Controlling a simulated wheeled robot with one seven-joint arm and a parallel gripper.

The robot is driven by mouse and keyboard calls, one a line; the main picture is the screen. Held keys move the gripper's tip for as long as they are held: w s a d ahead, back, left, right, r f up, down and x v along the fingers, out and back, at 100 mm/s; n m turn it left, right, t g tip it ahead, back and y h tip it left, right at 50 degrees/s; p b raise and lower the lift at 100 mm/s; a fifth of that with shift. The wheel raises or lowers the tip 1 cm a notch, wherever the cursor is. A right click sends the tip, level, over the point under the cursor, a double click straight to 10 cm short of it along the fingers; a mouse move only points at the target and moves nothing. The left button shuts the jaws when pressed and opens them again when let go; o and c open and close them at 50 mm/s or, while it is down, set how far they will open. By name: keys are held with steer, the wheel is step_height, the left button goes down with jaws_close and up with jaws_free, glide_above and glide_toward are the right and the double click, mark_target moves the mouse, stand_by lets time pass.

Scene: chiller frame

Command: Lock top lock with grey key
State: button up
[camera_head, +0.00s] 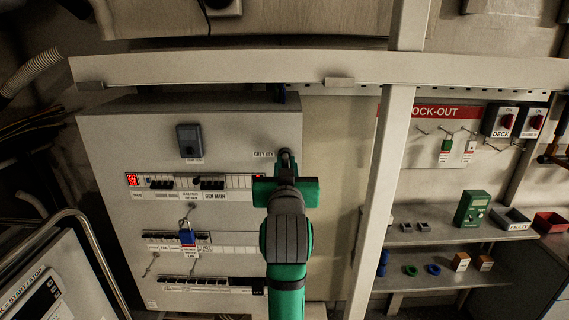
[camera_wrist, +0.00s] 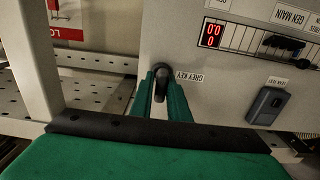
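The dark grey key (camera_wrist: 161,73) sits at the panel, in the top lock beside the GREY KEY label (camera_wrist: 189,77). In the head view the key (camera_head: 285,157) shows at the panel's upper right, just above my gripper (camera_head: 286,192). In the wrist view my gripper's green fingers (camera_wrist: 160,98) stand one on each side of the key, and the key fills the gap at their tips. The lock body itself is hidden behind the key and fingers.
The grey panel (camera_head: 130,130) carries switch rows, a red display (camera_head: 133,180) and a blue padlock (camera_head: 187,235). A pale upright post (camera_head: 383,190) stands right of my arm. Shelves beyond hold a green meter (camera_head: 472,208) and small boxes. A rail (camera_head: 200,68) crosses above.

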steer(key=shift+a+n, duration=0.2)
steer(key=shift+n, duration=1.2)
steer(key=n, duration=0.2)
steer(key=shift+w+d+n, duration=0.15)
steer(key=shift+d+n, duration=0.05)
steer(key=shift+n, duration=0.2)
steer(key=shift+a, duration=0.25)
steer(key=shift+d+n, duration=0.25)
steer(key=shift+n, duration=0.05)
steer(key=shift+s+d+n, duration=0.2)
steer(key=shift+s+n, duration=0.1)
steer(key=shift+n, duration=0.8)
